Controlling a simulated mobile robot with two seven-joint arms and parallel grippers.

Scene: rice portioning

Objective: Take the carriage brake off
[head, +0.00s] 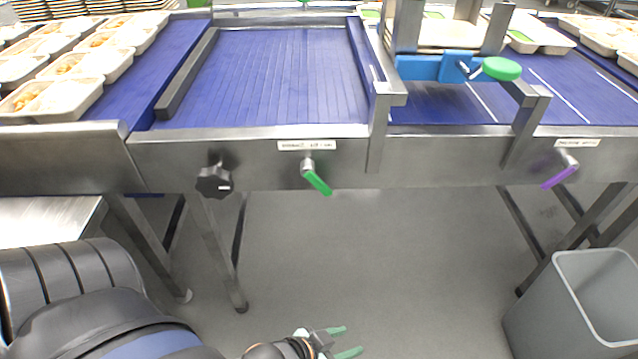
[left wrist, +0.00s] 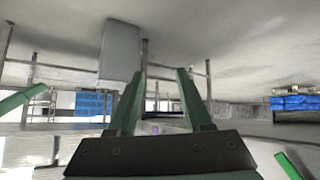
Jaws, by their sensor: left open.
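A green lever (head: 317,181) hangs tilted down to the right from a pivot on the steel front rail, under a small label (head: 307,145) too small to read. A purple lever (head: 560,176) sits further right on the rail, pointing down-left. A green round handle (head: 501,68) is on a blue block (head: 420,67) of the carriage over the belt. I cannot tell which one is the brake. My left gripper (head: 350,341) is open and empty, low in front of the rail, apart from the levers. Its green fingers also show spread in the left wrist view (left wrist: 158,80). My right gripper is not in view.
A black knob (head: 214,181) sticks out of the rail left of the green lever. A grey bin (head: 570,315) stands at the lower right. Table legs (head: 222,260) stand below. Filled trays (head: 60,95) stand at the upper left. The floor under the rail's middle is clear.

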